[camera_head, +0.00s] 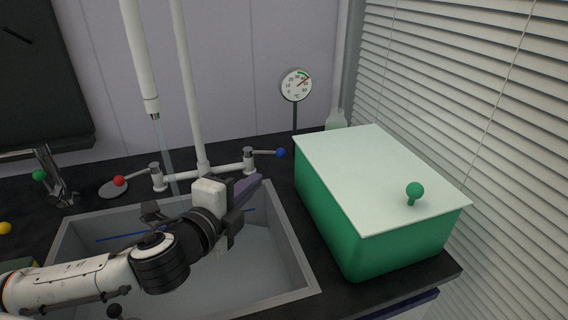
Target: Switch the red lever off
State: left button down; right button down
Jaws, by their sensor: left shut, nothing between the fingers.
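The red lever (119,181) is a short arm with a red ball tip, on the left valve of the white pipe behind the sink. Its ball points left, above a small grey disc on the counter. My left gripper (245,192) is over the sink, to the right of the red lever and clear of it. Its fingers are shut and empty, pointing toward the right valve. My right gripper is not in view.
A blue-tipped lever (280,153) sits on the right valve. Water runs from the vertical pipe (141,60) into the sink (297,262). A green box with a pale lid (365,170) stands right of the sink. A thermometer dial (296,85) stands behind. A green-knobbed tap (39,175) is left.

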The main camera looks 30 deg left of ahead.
aim_at(154, 167)
jog(key=k, duration=1.5)
